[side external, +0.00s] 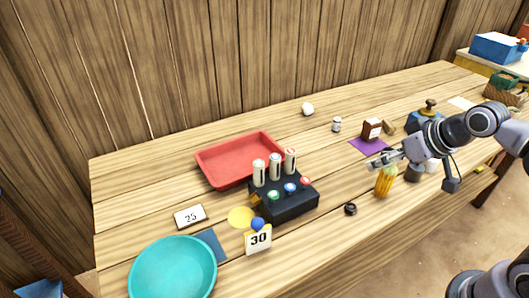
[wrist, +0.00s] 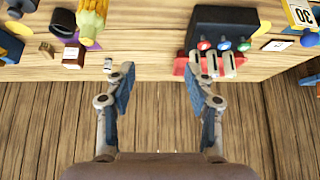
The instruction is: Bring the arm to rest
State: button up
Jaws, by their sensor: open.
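My gripper (side external: 374,163) is at the right of the side view, raised over the table (side external: 130,185). In the wrist view my gripper (wrist: 160,78) has its two fingers well apart, with nothing between them. In the side view it appears just above a yellow ribbed object (side external: 385,183); the exact gap cannot be told. My arm reaches in from the right edge.
A black box (side external: 290,208) with buttons and pale cylinders stands mid-table, by a red tray (side external: 222,172). A teal bowl (side external: 150,272) and "30" sign (side external: 258,240) are in front. A brown box (side external: 371,129) stands on a purple mat (side external: 362,147). A plank wall is behind.

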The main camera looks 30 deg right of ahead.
jog(key=shift+s+a+f, duration=0.2)
jog(key=shift+s+f, duration=0.05)
jog(key=shift+s, duration=0.35)
jog(key=shift+s+a+f, duration=0.2)
jog(key=shift+s+f, duration=0.05)
jog(key=shift+s, duration=0.3)
